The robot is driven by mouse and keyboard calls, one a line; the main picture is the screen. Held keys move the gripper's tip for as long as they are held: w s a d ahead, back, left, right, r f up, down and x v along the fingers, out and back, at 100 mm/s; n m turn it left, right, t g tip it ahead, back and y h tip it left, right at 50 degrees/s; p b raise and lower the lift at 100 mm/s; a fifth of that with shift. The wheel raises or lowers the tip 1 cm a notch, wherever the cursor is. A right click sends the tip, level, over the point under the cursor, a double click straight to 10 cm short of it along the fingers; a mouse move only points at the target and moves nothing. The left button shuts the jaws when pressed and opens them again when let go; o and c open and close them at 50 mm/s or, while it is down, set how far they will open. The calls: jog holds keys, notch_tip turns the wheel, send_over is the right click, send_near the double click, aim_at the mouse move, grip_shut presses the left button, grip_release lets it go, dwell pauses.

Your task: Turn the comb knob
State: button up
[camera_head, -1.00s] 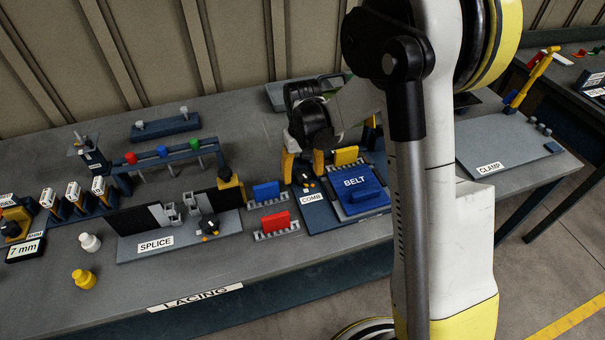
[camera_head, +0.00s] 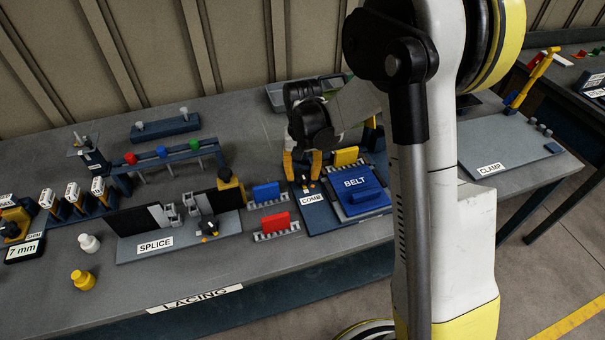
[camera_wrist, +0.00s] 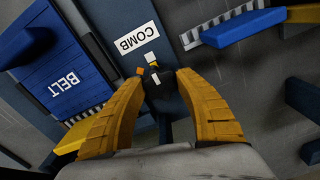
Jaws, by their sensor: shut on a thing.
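The comb knob (camera_wrist: 157,88) is small and black with yellow-orange marks, and sits on the dark blue plate beside the COMB label (camera_wrist: 136,37). My gripper (camera_head: 303,178) stands over it, its yellow fingers pointing down. In the wrist view, my gripper (camera_wrist: 160,95) has its ribbed yellow fingers closed around the knob from both sides. The finger tips and palm hide part of the knob's sides. The blue BELT block (camera_head: 363,190) lies to the right of the knob in the head view.
A yellow comb piece (camera_head: 346,156) stands behind the BELT block. Blue (camera_head: 266,192) and red (camera_head: 276,223) comb pieces stand left of the COMB plate. The SPLICE fixture (camera_head: 180,247) is farther left. The table front near the LACING label (camera_head: 195,298) is clear.

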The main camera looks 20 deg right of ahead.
aim_at(303, 174)
jog(key=o, duration=1.2)
notch_tip(303, 174, up, 12)
